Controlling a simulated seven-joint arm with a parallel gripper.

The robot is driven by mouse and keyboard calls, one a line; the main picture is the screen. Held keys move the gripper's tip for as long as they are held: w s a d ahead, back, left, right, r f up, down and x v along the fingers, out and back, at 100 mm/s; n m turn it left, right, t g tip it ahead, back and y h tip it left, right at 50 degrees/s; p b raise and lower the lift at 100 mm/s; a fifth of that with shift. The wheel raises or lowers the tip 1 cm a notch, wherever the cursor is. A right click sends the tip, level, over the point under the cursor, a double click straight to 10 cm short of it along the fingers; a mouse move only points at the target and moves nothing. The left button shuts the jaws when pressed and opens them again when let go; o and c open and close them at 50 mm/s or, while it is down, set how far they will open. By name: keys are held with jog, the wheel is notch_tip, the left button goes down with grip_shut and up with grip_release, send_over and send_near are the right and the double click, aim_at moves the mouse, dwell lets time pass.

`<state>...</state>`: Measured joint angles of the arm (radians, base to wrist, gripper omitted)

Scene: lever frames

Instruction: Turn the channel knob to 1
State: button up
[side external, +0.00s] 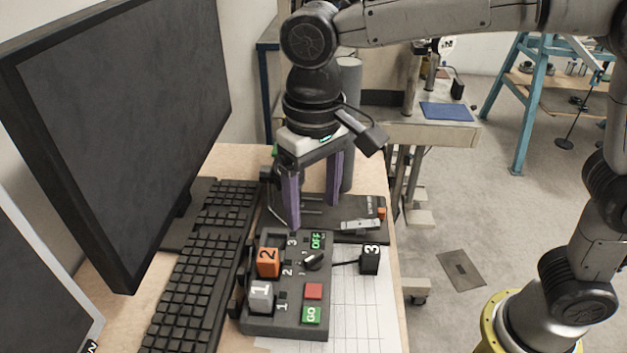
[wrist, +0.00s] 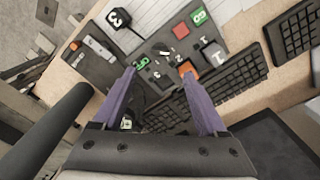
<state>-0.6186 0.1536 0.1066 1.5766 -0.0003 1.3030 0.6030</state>
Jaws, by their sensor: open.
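A dark grey control box (side external: 287,327) stands on the desk. Its small black knob (side external: 314,261) sits right of the orange 2 block, with small numerals and a green OFF label (side external: 317,241) near it. The knob also shows in the wrist view (wrist: 160,49); its exact setting is too small to tell. My gripper (side external: 313,213) is open and empty, with purple fingers pointing down above the far end of the box, apart from the knob. In the wrist view the open fingers (wrist: 159,75) frame the box's far end.
The box carries a grey 1 block (side external: 260,296), an orange 2 block (side external: 268,262), a red button (side external: 313,291) and a green GO button (side external: 311,315). A black 3 block (side external: 370,259) sticks out right on a thin rod. A keyboard (side external: 195,270) and monitor (side external: 130,120) stand left.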

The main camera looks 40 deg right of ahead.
jog(key=shift+r, duration=1.65)
jog(key=shift+d, duration=0.1)
jog(key=s+d+r+m+t, duration=0.2)
jog(key=s+d+r, duration=0.1)
jog(key=d, duration=0.5)
jog(key=s+d+r+m+t, duration=0.15)
jog(key=s+d, duration=0.25)
jog(key=d, duration=0.5)
jog(key=s+d+f+n+t, duration=0.2)
jog(key=s+d+f, duration=0.3)
jog(key=s+f, duration=0.3)
jog(key=shift+s+d+f+n, duration=0.25)
jog(key=shift+f+n, duration=0.3)
jog(key=shift+n, duration=0.1)
